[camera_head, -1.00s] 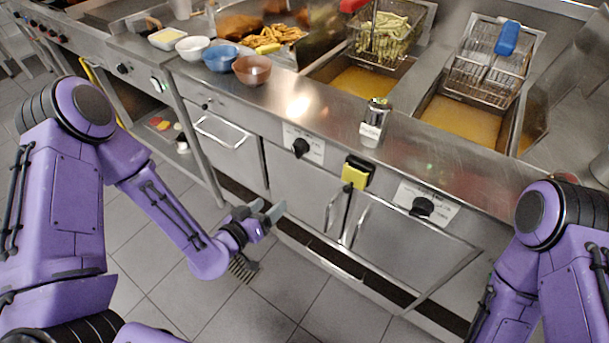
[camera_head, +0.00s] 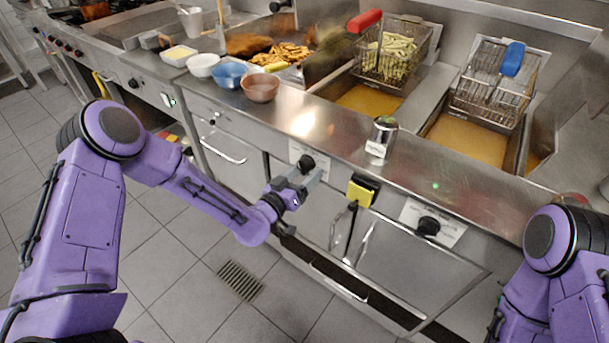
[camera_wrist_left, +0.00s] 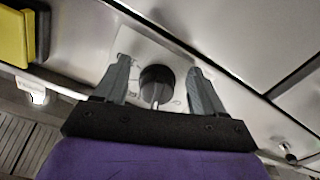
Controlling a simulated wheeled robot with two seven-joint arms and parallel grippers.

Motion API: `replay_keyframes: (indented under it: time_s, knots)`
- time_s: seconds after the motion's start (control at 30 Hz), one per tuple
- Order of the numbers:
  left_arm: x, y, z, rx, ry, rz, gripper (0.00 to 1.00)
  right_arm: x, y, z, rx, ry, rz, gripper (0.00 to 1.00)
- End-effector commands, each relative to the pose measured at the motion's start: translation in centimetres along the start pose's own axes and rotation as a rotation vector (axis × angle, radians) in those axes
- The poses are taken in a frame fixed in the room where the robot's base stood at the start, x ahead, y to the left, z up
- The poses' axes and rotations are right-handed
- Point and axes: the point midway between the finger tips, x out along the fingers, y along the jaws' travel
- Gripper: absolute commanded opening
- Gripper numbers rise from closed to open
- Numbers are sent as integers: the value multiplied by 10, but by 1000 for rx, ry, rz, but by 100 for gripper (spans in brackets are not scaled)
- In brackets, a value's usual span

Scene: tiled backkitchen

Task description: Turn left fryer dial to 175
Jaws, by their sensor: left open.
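The left fryer dial (camera_head: 306,163) is a black round knob on a white label plate on the steel front panel. My left gripper (camera_head: 305,178) is open at the dial, just below it in the head view. In the left wrist view the dial (camera_wrist_left: 157,84) stands between the two grey fingers of the gripper (camera_wrist_left: 160,85), with a gap on each side. The numbers on its plate are too small and blurred to read. The right fryer dial (camera_head: 428,226) is at the right. My right arm is at the lower right, its gripper out of view.
A yellow and black box (camera_head: 362,190) sits on the panel right of the left dial. Door handles (camera_head: 362,243) project below. On the counter stand a shaker (camera_head: 381,137), a brown bowl (camera_head: 260,88) and a blue bowl (camera_head: 229,73). Fry baskets (camera_head: 493,83) hang over oil.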

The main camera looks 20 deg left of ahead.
Motion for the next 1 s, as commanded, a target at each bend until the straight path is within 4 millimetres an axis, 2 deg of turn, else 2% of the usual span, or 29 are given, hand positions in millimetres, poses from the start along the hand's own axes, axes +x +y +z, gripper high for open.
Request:
replay_keyframes:
  time_s: [0.03, 0.07, 0.2, 0.23, 0.3, 0.37, 1.0]
  knots:
    - [0, 0, 0, 0, 0, 0, 70, 0, 0, 0, 0, 0, 0, 68]
    - [0, 0, 0, 0, 0, 0, 63, 0, 0, 0, 0, 0, 0, 68]
    - [0, 0, 0, 0, 0, 0, 18, 0, 0, 0, 0, 0, 0, 68]
    - [0, 0, 0, 0, 0, 0, 15, 0, 0, 0, 0, 0, 0, 68]
    - [2, 5, 2, 0, 0, 0, 14, 0, -1, 0, -1, 0, -1, 68]
    - [0, 2, 0, 2, 1, 1, 8, 0, 0, 0, 0, 0, 0, 68]
    - [3, 0, -7, 1, 17, 0, 8, -1, 0, 0, 0, 0, 0, 68]
